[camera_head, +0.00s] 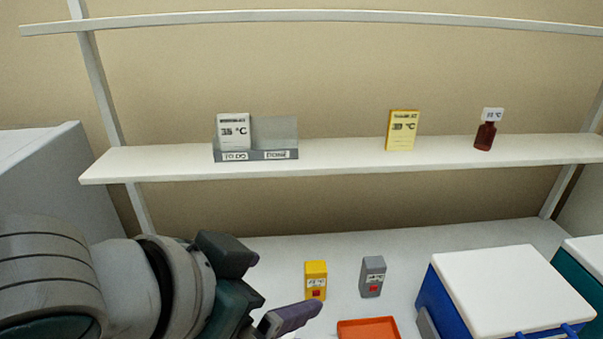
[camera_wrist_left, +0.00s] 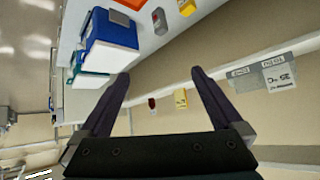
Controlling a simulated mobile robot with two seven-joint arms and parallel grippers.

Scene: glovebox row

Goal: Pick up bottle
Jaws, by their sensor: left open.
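A small dark red-brown bottle (camera_head: 485,136) stands upright on the white shelf (camera_head: 340,155), toward its right end. A white tag reading a temperature shows at its top. In the left wrist view the bottle (camera_wrist_left: 151,103) appears small and distant, between the two fingers. My left gripper (camera_head: 277,287) is at the lower left of the head view, below and well left of the bottle. Its fingers are spread with nothing between them, as the left wrist view also shows (camera_wrist_left: 160,76). My right gripper is in neither view.
On the shelf stand a yellow card (camera_head: 403,130) and a grey holder (camera_head: 275,138) with a white card (camera_head: 234,132). Below are a yellow box (camera_head: 316,279), a grey box (camera_head: 372,276), an orange tray (camera_head: 368,330) and a blue cooler with a white lid (camera_head: 510,285).

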